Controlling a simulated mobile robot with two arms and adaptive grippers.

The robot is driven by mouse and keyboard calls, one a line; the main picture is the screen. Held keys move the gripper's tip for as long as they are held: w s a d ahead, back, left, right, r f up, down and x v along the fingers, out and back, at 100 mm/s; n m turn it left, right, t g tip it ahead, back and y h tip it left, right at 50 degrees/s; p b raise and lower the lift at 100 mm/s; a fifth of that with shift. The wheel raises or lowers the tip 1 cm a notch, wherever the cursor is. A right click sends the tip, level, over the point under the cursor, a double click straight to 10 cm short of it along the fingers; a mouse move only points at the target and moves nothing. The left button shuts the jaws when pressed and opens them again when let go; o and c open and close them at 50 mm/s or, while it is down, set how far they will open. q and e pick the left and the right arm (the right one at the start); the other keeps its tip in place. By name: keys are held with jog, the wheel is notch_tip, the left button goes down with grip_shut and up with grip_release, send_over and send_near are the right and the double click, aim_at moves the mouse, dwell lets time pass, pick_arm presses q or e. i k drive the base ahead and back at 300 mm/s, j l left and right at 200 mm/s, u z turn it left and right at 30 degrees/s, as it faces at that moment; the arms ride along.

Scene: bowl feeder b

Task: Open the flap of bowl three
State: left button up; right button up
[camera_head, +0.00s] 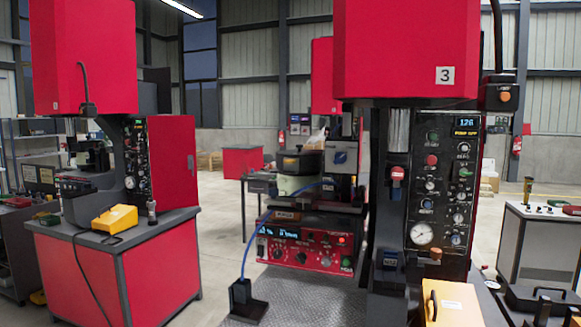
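A red machine hood (405,50) with a "3" label (445,76) hangs at the right centre. Left of its column, at the centre, a pale round bowl (294,184) with a dark top (298,163) sits above a red control box (305,249). The bowl is small in view. I cannot make out a separate flap or tell whether one is open. Neither of my grippers is in view.
A black control panel (440,190) faces me under the hood. A yellow box (450,302) stands below it. A black pedal-like block (243,298) with a blue cable is at bottom centre-left. Another red machine (85,55) stands left; open floor (222,215) lies between.

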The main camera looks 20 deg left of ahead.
aim_at(289, 165)
jog(key=i+j, duration=0.15)
jog(key=j, duration=0.2)
jog(key=i+j, duration=0.15)
jog(key=j, duration=0.25)
jog(key=i+j, duration=0.15)
jog(key=j, duration=0.2)
